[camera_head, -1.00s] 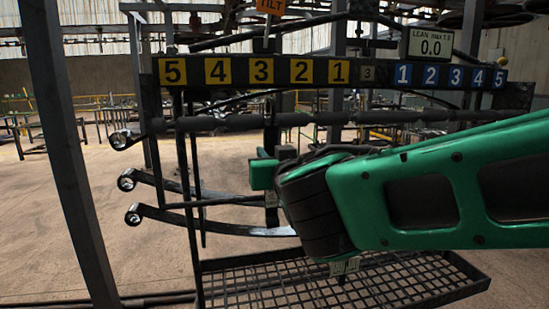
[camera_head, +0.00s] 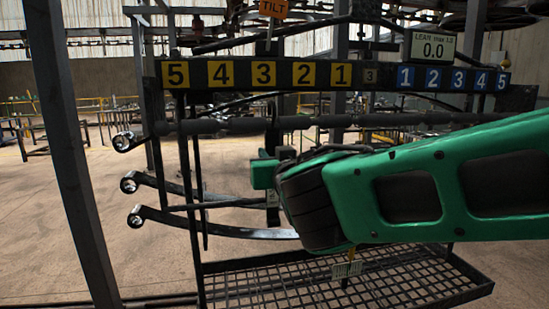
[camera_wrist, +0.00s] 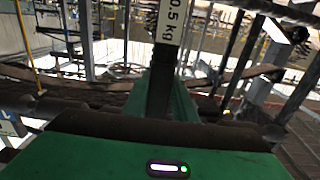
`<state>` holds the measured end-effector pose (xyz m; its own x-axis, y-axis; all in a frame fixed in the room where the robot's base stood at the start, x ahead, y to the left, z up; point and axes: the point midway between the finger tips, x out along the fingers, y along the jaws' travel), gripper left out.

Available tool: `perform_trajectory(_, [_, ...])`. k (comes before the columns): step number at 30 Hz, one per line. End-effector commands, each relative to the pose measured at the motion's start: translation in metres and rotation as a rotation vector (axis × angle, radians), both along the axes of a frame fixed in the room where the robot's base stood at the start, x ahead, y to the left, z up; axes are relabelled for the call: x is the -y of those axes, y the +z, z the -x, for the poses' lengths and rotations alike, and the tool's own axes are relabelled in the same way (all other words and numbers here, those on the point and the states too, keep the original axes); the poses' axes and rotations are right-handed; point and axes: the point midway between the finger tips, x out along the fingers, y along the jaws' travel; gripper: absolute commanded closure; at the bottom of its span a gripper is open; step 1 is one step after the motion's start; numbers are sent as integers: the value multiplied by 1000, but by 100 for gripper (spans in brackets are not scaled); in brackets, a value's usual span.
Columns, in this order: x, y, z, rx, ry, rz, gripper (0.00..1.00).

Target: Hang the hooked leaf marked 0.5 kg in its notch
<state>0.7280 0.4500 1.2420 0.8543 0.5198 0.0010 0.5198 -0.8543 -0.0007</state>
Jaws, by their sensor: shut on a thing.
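My gripper (camera_head: 264,174) has green fingers and is shut on a dark upright leaf (camera_wrist: 160,88). In the wrist view the leaf carries a white label reading 0.5 kg (camera_wrist: 168,22). In the head view my gripper is below the numbered beam (camera_head: 330,75), under the yellow 3 plate (camera_head: 264,74). A small pale label (camera_head: 272,196) shows just below the fingers. Most of the held leaf and its hook are hard to make out against the dark frame. I cannot tell whether the hook touches a notch.
Curved dark springs with round eyes (camera_head: 136,218) stick out at the left. A mesh tray (camera_head: 330,285) lies below my arm, with a tag (camera_head: 347,270) above it. A steel post (camera_head: 65,150) stands at far left. The lean display (camera_head: 433,47) reads 0.0.

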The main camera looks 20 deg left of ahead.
Motion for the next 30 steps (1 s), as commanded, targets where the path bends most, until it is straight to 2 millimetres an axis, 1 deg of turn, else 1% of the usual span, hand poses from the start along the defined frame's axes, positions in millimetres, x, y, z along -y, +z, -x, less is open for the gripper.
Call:
perform_trajectory(8, [0,-2,0,2,0,-1,100])
perform_trajectory(30, [-1,-23,0,3,1,-2,100])
